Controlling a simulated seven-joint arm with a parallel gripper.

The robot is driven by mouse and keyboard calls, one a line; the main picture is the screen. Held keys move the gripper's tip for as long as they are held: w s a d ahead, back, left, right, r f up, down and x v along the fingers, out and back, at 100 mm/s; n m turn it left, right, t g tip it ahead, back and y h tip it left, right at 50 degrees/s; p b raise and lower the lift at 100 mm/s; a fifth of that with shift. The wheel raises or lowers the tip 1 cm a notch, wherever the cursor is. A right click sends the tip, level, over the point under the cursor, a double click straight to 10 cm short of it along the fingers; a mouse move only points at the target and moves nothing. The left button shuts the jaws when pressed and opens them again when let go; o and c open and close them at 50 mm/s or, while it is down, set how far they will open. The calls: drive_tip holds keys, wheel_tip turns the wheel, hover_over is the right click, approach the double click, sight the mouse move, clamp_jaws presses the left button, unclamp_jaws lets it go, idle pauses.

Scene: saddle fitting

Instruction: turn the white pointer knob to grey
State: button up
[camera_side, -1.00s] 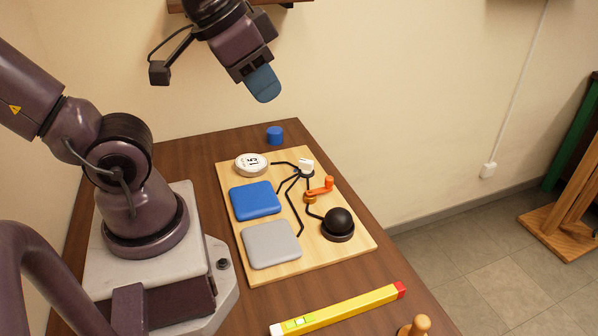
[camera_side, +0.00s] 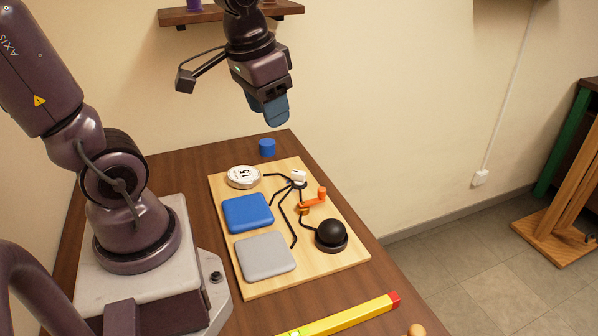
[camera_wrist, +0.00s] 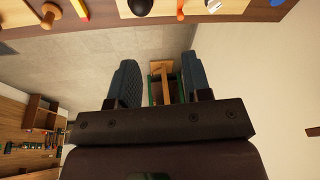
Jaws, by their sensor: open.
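The white pointer knob (camera_side: 298,175) sits near the far right edge of a light wooden board (camera_side: 318,262). Black lines fan out from it; which one it points along is too small to tell. A grey pad (camera_side: 265,256) lies at the board's near left, with a blue pad (camera_side: 247,212) behind it. My gripper (camera_side: 269,108) is open and empty, in the air above and slightly left of the knob, well clear of the board. The wrist view shows its two fingers (camera_wrist: 158,82) apart, and part of the knob (camera_wrist: 212,5) at the top edge.
On the board are a white dial (camera_side: 243,177), an orange crank (camera_side: 313,201) and a black dome (camera_side: 331,235). A blue cylinder (camera_side: 267,147) stands behind the board. A yellow bar (camera_side: 345,318) lies in front. A wall shelf (camera_side: 190,16) is behind my arm.

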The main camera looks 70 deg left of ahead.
drive_tip(key=w+a+f+m+g, duration=0.1)
drive_tip(key=w+a+f+g, duration=0.1)
drive_tip(key=w+a+f, duration=0.5)
drive_tip(key=m+h, duration=0.1)
drive_tip(key=m, duration=0.8)
approach(299, 172)
drive_tip(key=shift+g, duration=0.3)
drive_tip(key=f, duration=0.9)
drive_tip(key=shift+w+f, duration=0.25)
drive_tip(key=shift+f, duration=0.15)
drive_tip(key=shift+c, duration=0.4)
clamp_jaws()
